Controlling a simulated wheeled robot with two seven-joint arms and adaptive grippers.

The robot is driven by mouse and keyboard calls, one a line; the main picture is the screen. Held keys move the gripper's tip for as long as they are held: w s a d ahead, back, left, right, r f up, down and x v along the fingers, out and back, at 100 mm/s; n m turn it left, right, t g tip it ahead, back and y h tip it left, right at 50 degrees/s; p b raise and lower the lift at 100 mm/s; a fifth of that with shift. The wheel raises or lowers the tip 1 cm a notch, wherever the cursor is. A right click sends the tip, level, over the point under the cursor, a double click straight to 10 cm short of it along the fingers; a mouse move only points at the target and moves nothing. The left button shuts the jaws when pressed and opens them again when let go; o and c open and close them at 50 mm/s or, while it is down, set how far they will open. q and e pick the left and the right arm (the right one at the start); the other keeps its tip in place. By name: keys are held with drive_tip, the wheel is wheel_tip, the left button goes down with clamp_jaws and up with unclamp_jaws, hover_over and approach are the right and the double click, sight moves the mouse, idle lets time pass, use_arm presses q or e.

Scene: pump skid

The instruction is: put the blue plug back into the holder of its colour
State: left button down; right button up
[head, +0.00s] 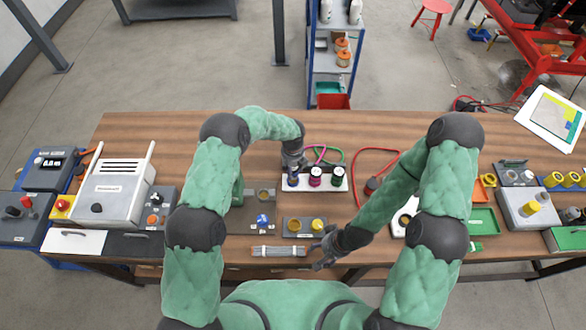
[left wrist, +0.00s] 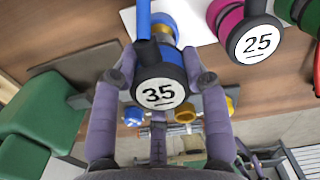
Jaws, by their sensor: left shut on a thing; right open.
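The blue plug (left wrist: 160,84) has a dark round end marked 35 and a blue hose; my left gripper (left wrist: 158,92) is shut on it. In the head view, my left gripper (head: 293,168) is at the left end of a white plate (head: 325,186). A blue and brass part (left wrist: 165,28) shows just behind the plug, by the plate; I cannot tell whether the plug is seated in it. A magenta plug (head: 315,176) marked 25 and a green plug (head: 337,176) stand on the plate. My right gripper (head: 325,248) is open and empty near the table's front edge.
A grey box with a blue knob (head: 263,220) and one with yellow parts (head: 318,224) stand in front of the plate. Magenta, green and red hoses lie behind and right of the plate.

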drive_tip(key=shift+f, duration=0.25)
idle(0.6)
use_arm(q)
drive_tip(key=shift+f+b, duration=1.8)
drive_tip(key=shift+b, duration=0.05)
use_arm(e)
drive_tip(key=shift+f, duration=1.6)
use_arm(q)
drive_tip(key=c, duration=0.6)
unclamp_jaws()
drive_tip(key=shift+o, duration=0.2)
drive_tip(key=shift+r, duration=0.1)
wheel_tip(320, 180, up, 12)
drive_tip(key=shift+f, duration=0.1)
